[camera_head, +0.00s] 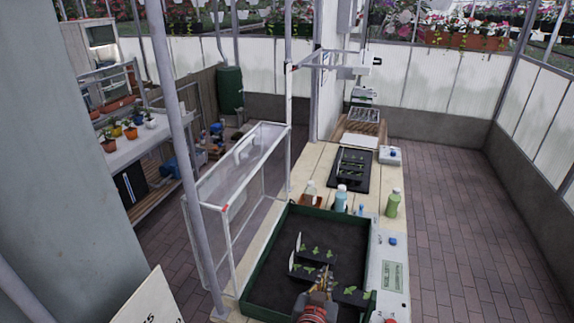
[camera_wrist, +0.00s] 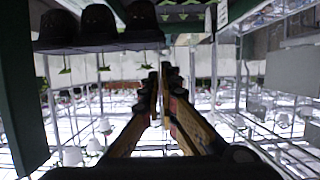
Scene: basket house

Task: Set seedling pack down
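A dark seedling pack (camera_head: 352,295) with small green sprouts is at my gripper's right, over the front right of the green-rimmed soil tray (camera_head: 262,245). In the wrist view, the picture is upside down and this pack (camera_wrist: 97,28) shows dark cells side-on, its end at my fingertips. My gripper (camera_head: 322,277) has its fingers nearly together on the pack's end; the gripped part is hidden. The fingers also show in the wrist view (camera_wrist: 163,75). Whether the pack touches the soil is unclear. Two more packs, a far one (camera_head: 318,253) and a nearer one (camera_head: 304,271), stand left, each with a pale upright tag.
A white panel (camera_head: 391,270) runs along the tray's right side. Bottles (camera_head: 392,203) stand behind the tray, with a black tray (camera_head: 350,170) farther back. A clear framed case (camera_head: 245,170) stands to the left. The tray's back half is bare soil.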

